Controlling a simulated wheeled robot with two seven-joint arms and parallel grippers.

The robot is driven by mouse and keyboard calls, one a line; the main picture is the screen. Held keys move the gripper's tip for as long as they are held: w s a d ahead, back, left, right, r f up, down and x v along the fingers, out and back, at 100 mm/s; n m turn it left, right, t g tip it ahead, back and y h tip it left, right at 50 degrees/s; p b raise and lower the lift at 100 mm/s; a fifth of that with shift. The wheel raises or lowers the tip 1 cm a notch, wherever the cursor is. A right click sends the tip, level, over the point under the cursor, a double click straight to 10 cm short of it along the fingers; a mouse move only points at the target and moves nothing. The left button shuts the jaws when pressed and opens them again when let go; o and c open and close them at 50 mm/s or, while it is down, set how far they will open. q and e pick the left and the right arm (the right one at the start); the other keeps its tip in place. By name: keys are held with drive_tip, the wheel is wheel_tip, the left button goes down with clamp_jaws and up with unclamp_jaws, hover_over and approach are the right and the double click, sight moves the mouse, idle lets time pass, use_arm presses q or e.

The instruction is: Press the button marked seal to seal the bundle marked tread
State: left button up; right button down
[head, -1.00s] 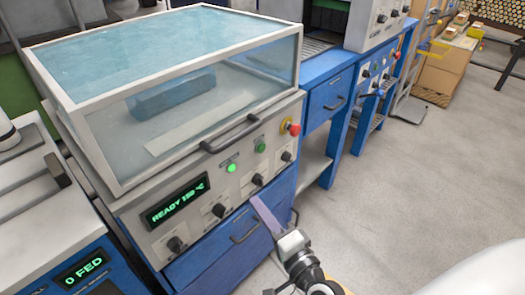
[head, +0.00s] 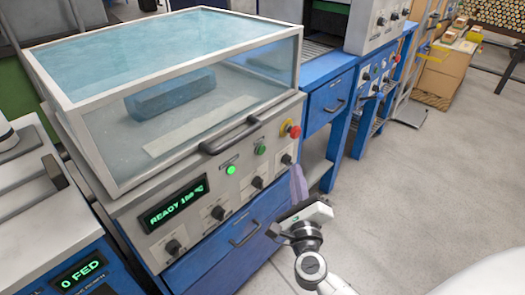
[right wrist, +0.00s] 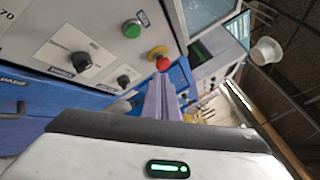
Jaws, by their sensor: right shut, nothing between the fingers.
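A wrapped blue bundle (head: 170,95) lies under the clear hood (head: 115,150) of the sealing machine; I cannot read a mark on it. On the front panel are a brightly lit green button (head: 231,169) and a darker green button (head: 260,149); their labels are too small to read. One green button shows in the right wrist view (right wrist: 131,29). My right gripper (head: 298,180) is shut and empty, its purple fingers in front of the panel's right end, below the red button. The fingers (right wrist: 165,92) also show in the right wrist view. My left gripper is not in view.
A red stop button (head: 293,131) on a yellow base sits right of the green ones. Black knobs (head: 257,182) line the panel below, and a hood handle (head: 230,136) juts out above. The display (head: 174,203) reads READY. The floor (head: 430,170) at right is clear.

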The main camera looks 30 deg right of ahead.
sight(261, 150)
drive_tip(key=w+a+b, duration=0.1)
drive_tip(key=w+a, duration=0.1)
drive_tip(key=w, duration=0.6)
drive_tip(key=shift+a, duration=0.35)
drive_tip(key=shift+s, duration=0.1)
idle(0.5)
idle(0.8)
drive_tip(key=shift+w+a, duration=0.15)
drive_tip(key=shift+w, duration=0.3)
idle(0.4)
